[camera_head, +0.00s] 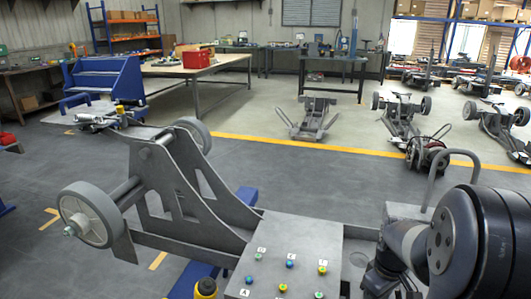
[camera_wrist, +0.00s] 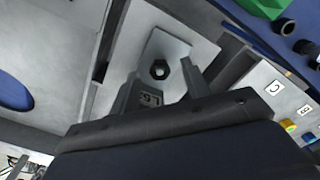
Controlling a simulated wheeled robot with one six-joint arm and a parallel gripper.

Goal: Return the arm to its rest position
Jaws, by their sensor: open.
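My gripper (camera_wrist: 160,72) shows in the wrist view with its two dark fingers apart. Nothing is held between them. In the head view my arm is at the lower right, with a big dark joint and a grey link reaching down to the left. The gripper end there is dark and partly cut off by the bottom edge, so its fingers are not clear.
A grey panel (camera_head: 305,237) with several coloured, lettered buttons lies just left of my arm; it also shows in the wrist view (camera_wrist: 262,92). A grey wheeled chassis (camera_head: 183,190) stands left of it. A grey tube handle (camera_head: 447,156) rises behind my arm.

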